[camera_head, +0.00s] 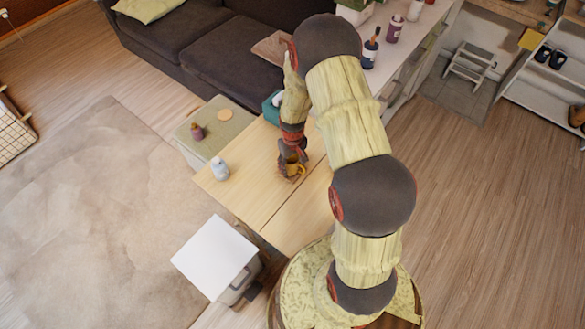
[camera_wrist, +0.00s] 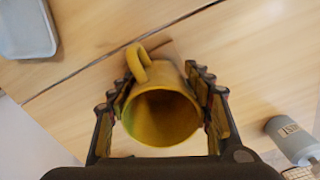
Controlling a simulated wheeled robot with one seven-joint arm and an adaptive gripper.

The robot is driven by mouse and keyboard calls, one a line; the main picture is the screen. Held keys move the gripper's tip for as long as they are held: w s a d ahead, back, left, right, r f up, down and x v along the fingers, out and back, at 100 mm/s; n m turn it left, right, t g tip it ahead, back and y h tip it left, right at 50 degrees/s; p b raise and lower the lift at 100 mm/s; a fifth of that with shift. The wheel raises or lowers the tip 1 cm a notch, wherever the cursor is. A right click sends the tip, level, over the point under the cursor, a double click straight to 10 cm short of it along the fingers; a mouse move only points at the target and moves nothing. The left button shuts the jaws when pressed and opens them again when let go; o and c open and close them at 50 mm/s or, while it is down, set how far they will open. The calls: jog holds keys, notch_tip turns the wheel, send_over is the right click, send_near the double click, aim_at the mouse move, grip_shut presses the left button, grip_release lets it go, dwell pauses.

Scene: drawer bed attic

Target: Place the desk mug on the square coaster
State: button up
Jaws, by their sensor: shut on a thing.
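The yellow desk mug (camera_wrist: 162,112) is between the two fingers of my gripper (camera_wrist: 165,115) in the wrist view. Its open mouth faces the camera and its handle points up and left. In the head view the mug (camera_head: 299,168) shows at the end of my gripper (camera_head: 289,169), over the wooden table. My gripper is shut on the mug. A brownish flat patch (camera_wrist: 176,54), perhaps the square coaster, shows behind the mug in the wrist view, mostly hidden. I cannot tell whether the mug touches it.
A whitish bottle (camera_head: 220,169) stands near the table's left edge. A grey tray (camera_wrist: 27,32) lies beyond the table seam in the wrist view. A greenish stand (camera_head: 212,137) holds a small bottle and a round disc. A teal box (camera_head: 271,108) sits behind my gripper.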

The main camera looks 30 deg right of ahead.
jog(key=shift+f, duration=0.35)
jog(key=shift+f, duration=0.15)
jog(key=o, duration=1.3)
